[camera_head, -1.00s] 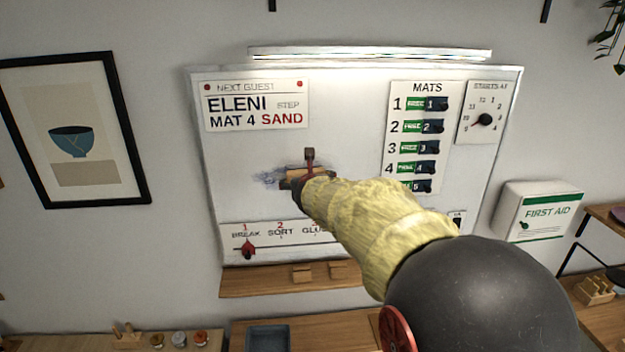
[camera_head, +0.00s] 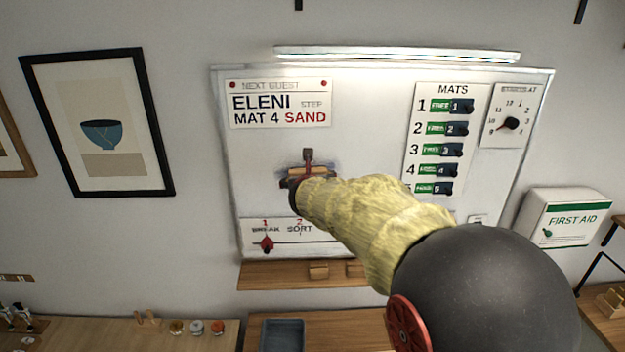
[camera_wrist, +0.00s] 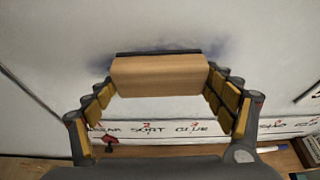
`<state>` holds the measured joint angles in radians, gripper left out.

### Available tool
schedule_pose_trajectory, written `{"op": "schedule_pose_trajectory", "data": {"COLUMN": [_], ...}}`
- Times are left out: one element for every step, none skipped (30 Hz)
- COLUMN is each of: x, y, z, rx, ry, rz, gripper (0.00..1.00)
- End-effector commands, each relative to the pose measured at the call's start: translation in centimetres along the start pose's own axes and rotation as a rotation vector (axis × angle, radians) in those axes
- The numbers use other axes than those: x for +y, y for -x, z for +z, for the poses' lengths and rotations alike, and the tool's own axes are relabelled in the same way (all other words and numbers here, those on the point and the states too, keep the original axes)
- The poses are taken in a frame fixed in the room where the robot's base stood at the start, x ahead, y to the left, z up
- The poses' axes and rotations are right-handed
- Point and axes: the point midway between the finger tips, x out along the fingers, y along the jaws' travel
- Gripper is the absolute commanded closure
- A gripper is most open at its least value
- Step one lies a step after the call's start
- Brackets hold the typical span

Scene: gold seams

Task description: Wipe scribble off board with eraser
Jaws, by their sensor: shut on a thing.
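The whiteboard (camera_head: 260,190) hangs on the wall, and my arm reaches across it. My gripper (camera_head: 308,176) is shut on the wooden eraser (camera_wrist: 160,77), which has a dark pad along its far edge. The eraser is at the board's surface; whether the pad presses fully on it I cannot tell. A bluish-grey scribble smudge (camera_wrist: 205,42) shows on the board around and above the eraser in the wrist view. In the head view the gripper and eraser cover most of it.
The MATS panel (camera_head: 450,92) with sliding tags and a dial card (camera_head: 512,108) are on the board's right. A name card (camera_head: 278,104) is at upper left. A step strip (camera_head: 254,238) with a red pointer runs below. A wooden ledge (camera_head: 285,275) sits under the board.

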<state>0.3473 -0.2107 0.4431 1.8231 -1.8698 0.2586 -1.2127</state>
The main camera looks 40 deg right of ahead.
Motion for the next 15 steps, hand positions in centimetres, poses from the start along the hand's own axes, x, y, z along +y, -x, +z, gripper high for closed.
{"op": "schedule_pose_trajectory", "data": {"x": [0.3, 0.5, 0.9, 1.1, 1.3, 1.6, 1.9, 2.1, 2.5, 2.7, 2.9, 3.1, 3.2, 3.2, 3.3], "y": [0.0, 0.0, 0.1, 0.1, 0.1, 0.1, 0.1, 0.1, 0.1, 0.1, 0.1, 0.1, 0.1, 0.1, 0.1], "z": [0.1, 0.1, 0.1, 0.1, 0.1, 0.1, 0.1, 0.1, 0.1, 0.1, 0.2, 0.2, 0.2, 0.2, 0.2], "rx": [0.0, 0.0, 0.0, 0.0, 0.0, 0.0, 0.0, 0.0, 0.001, 0.001, 0.001, 0.001, 0.0, 0.0, 0.0], "ry": [0.001, 0.001, 0.001, 0.002, 0.002, 0.002, 0.002, 0.001, 0.001, 0.001, 0.001, 0.001, 0.001, 0.001, 0.001], "rz": [0.001, 0.002, 0.003, 0.003, 0.003, 0.003, 0.002, 0.002, 0.003, 0.003, 0.002, 0.002, 0.001, 0.001, 0.001], "gripper": [0.37, 0.37, 0.37, 0.37, 0.37, 0.37, 0.37, 0.37, 0.37, 0.37, 0.37, 0.37, 0.37, 0.37, 0.37]}}
